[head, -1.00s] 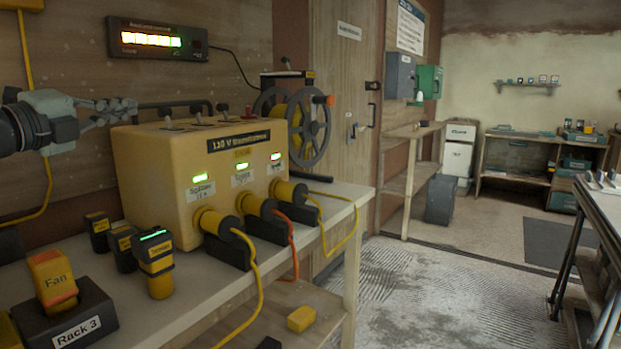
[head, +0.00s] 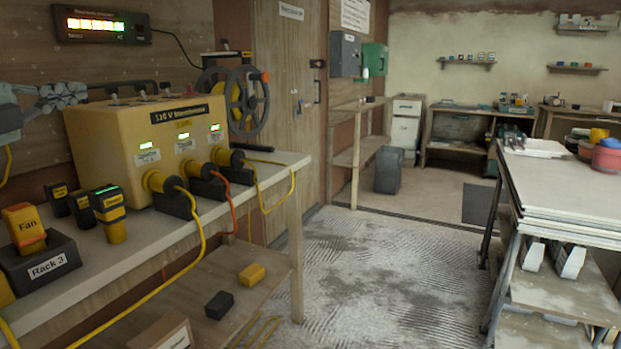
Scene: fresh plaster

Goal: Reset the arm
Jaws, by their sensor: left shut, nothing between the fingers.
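My left gripper (head: 66,93) shows at the left edge of the head view. It is shut and empty, level with the upper part of the yellow power box (head: 137,137) and just left of it. I cannot tell whether it touches the box. The box stands on the bench (head: 150,232), with three green lights and several cables plugged into its front. My right gripper is not in view.
A Fan battery (head: 23,226) sits in the Rack 3 holder (head: 43,263), beside several small packs (head: 108,211). A cable reel (head: 247,101) stands behind the box. Open floor (head: 370,275) lies between the bench and a stacked table (head: 570,190) at right.

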